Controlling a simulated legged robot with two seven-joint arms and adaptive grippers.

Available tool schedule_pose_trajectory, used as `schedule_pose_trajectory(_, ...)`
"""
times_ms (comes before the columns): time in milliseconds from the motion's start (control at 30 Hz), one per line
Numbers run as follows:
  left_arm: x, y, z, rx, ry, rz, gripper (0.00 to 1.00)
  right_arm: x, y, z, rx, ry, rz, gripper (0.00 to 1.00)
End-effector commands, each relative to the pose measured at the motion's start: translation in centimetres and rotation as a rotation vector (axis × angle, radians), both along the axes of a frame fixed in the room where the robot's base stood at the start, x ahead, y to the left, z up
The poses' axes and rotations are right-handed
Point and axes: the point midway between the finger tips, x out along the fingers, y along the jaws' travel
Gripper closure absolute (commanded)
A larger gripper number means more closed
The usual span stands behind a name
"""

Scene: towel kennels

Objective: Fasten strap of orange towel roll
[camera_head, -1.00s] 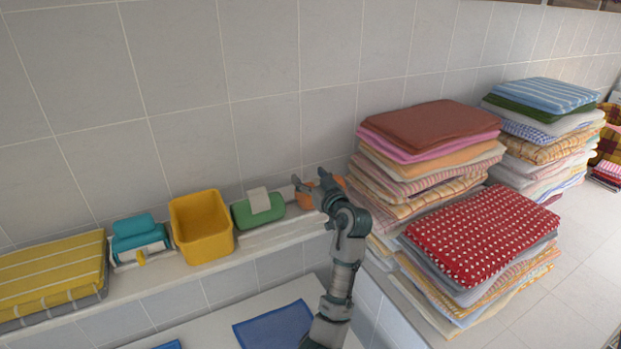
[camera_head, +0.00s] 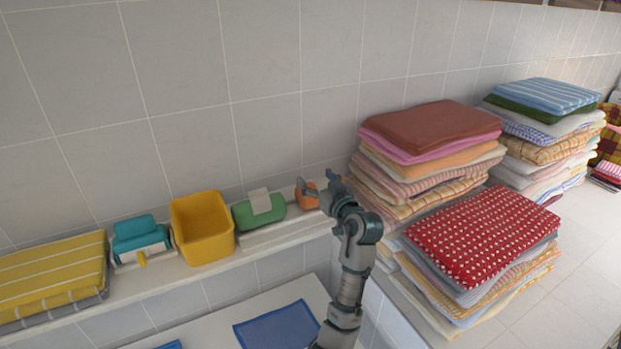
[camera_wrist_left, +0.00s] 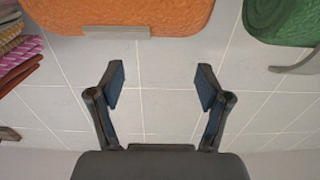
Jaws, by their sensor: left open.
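The orange towel roll (camera_head: 306,198) lies on the wall ledge, partly hidden behind my left gripper in the head view. In the left wrist view the orange roll (camera_wrist_left: 120,14) fills the top edge, with a grey-beige strap (camera_wrist_left: 116,32) along its near edge. Whether the strap is fastened cannot be told. My left gripper (camera_head: 317,181) is open and empty. In the left wrist view its spread fingers (camera_wrist_left: 161,82) are apart from the roll, with bare tiles between them. My right gripper is not in view.
A green towel roll (camera_head: 245,215) with a pale strap lies left of the orange one. Further left are a yellow bin (camera_head: 203,238), a teal roll (camera_head: 136,232) and a yellow striped towel (camera_head: 50,270). Tall towel stacks (camera_head: 430,130) stand close on the right.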

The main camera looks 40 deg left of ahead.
Motion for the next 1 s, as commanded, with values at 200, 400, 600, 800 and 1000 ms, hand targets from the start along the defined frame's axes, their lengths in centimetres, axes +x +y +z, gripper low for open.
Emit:
schedule_pose_trajectory(200, -0.7, -1.4, 0.7, -0.002, -0.001, 0.000, 0.23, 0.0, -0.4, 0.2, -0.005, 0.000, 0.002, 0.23)
schedule_pose_trajectory(400, -1.4, -2.7, 1.3, 0.000, -0.001, 0.000, 0.23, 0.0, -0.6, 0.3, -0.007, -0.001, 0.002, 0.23)
schedule_pose_trajectory(600, -2.0, -3.9, 1.9, -0.001, -0.003, 0.000, 0.23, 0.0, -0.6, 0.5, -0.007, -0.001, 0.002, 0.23)
schedule_pose_trajectory(800, -2.7, -5.2, 2.6, -0.001, -0.002, 0.000, 0.23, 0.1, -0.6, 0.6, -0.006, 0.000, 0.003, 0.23)
schedule_pose_trajectory(1000, -3.3, -6.4, 3.2, -0.001, -0.003, 0.000, 0.23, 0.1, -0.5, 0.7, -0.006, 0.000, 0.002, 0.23)
